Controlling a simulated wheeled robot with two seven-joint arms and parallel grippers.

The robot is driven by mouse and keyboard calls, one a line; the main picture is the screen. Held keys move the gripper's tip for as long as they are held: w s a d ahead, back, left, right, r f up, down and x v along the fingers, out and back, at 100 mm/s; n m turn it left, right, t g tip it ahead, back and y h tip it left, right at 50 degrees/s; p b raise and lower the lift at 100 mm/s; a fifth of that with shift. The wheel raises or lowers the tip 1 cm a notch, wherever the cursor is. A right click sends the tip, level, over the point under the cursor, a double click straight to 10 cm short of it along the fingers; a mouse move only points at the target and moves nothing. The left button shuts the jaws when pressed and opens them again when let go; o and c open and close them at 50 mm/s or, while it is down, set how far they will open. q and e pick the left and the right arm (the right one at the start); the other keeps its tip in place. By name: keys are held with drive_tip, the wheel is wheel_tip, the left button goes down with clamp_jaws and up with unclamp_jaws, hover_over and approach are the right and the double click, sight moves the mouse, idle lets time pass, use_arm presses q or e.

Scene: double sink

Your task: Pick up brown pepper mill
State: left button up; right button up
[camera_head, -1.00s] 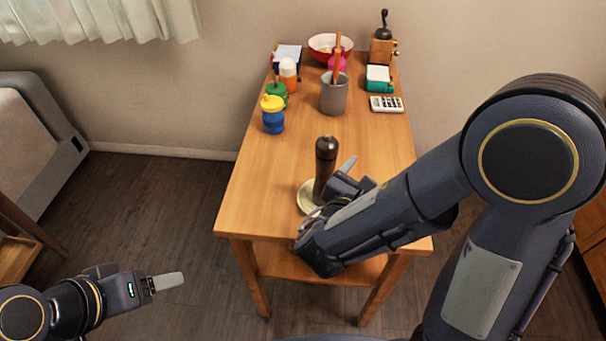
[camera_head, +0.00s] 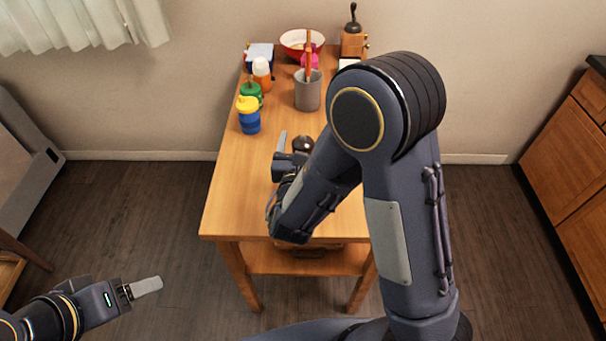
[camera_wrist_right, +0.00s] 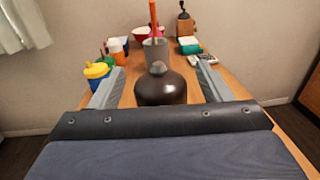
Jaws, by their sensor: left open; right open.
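The brown pepper mill (camera_head: 303,145) stands on the wooden table, with only its dark top showing past my right arm in the head view. In the right wrist view the mill's dark rounded top and pale knob (camera_wrist_right: 160,88) lie between the two fingers. My right gripper (camera_head: 296,140) is open, with one finger on each side of the mill; I cannot tell whether either touches it. The mill's lower body is hidden. My left gripper (camera_head: 146,286) is open and empty over the floor, left of the table.
On the table (camera_head: 232,190) stand a blue and yellow cup (camera_head: 248,117), a green cup (camera_head: 251,93), an orange and white bottle (camera_head: 262,75) and a grey utensil holder (camera_head: 308,93). A red bowl (camera_head: 301,42) and a coffee grinder (camera_head: 353,38) stand at the back.

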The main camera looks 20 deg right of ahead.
clamp_jaws()
idle(0.5)
drive_tip(key=shift+r, duration=0.1)
